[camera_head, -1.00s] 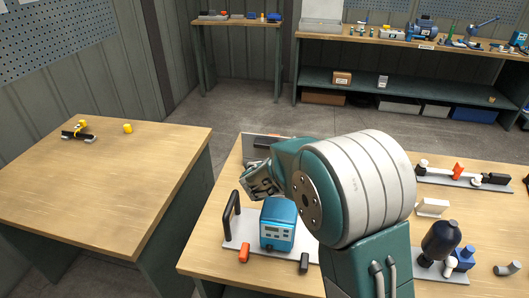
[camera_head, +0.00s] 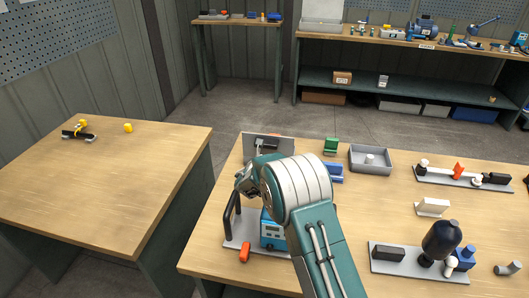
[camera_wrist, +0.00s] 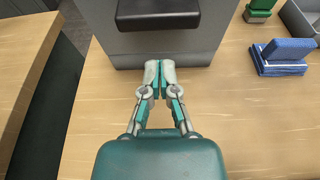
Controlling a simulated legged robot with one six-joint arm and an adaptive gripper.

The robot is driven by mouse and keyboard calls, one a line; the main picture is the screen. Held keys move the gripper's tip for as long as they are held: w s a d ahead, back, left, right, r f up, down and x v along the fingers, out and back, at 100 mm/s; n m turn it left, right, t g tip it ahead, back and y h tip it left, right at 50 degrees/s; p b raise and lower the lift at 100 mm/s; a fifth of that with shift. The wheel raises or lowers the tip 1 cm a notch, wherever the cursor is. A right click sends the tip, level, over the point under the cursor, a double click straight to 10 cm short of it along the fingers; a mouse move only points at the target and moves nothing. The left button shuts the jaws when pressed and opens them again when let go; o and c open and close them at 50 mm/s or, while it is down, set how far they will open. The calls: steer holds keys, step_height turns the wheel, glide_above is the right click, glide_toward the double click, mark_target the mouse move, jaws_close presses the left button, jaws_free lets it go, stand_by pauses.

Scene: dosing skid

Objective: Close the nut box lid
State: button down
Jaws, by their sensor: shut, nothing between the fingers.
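A grey box-like thing with a flat panel (camera_head: 283,146) stands at the back left of the near bench, partly behind my arm. In the wrist view its grey surface (camera_wrist: 110,28) fills the top, with a black block (camera_wrist: 157,12) on it. It may be the nut box; I cannot tell how far its lid is open. My gripper (camera_head: 243,183) is over the bench's left side, in front of this grey thing. In the wrist view my gripper (camera_wrist: 160,68) is shut and empty, its fingertips overlapping the grey front edge; contact cannot be told.
A blue dosing unit (camera_head: 272,232) on a plate with a black handle (camera_head: 232,215) stands close below my gripper. A blue block (camera_head: 335,172), a green block (camera_head: 331,146) and an open grey tray (camera_head: 388,166) lie to the right. Bare wood lies between tray and white block (camera_head: 432,207).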

steer(key=shift+w+d, duration=0.25)
steer(key=shift+w, duration=0.8)
steer(key=shift+w+d, duration=0.2)
steer(key=shift+w, duration=0.8)
